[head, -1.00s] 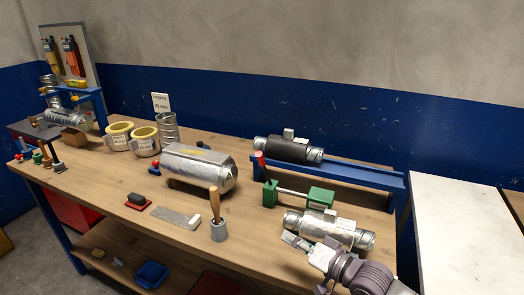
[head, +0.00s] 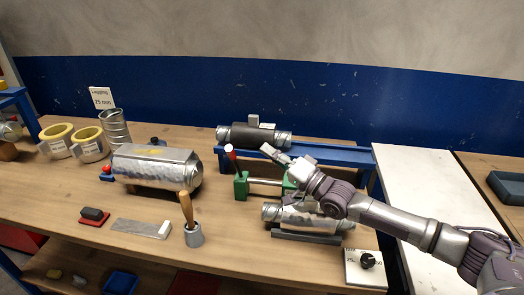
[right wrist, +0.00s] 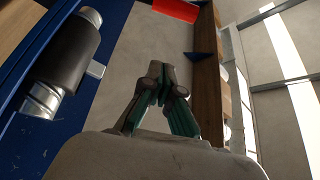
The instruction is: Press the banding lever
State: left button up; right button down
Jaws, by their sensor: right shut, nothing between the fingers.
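The banding lever (head: 231,155) is a red handle with a pale tip, standing tilted on a green block (head: 241,186) of the clamp tool. A second green block sits at its right end, partly hidden behind my arm. My right gripper (head: 268,150) is shut and empty, a little to the right of the lever, with a visible gap in the head view. My left gripper is not in view.
A dark-wrapped duct (head: 248,136) rests on the blue rail (head: 340,156) behind the lever. A silver duct (head: 290,214) lies in front, below my right arm. A wooden-handled tool (head: 187,208) stands in a grey pot. A large silver duct (head: 155,168) is further left.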

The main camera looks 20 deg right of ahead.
aim_at(235, 163)
jog(key=p+x, duration=0.2)
jog(key=x, duration=0.6)
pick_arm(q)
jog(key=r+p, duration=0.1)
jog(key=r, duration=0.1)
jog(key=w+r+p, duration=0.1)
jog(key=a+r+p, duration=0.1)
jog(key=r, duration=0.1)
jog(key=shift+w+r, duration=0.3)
pick_arm(e)
jog(key=s+a+f, duration=0.2)
jog(key=shift+s+a, duration=0.2)
jog(key=shift+a, duration=0.15)
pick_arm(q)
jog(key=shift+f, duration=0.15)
pick_arm(e)
jog(key=shift+s, duration=0.1)
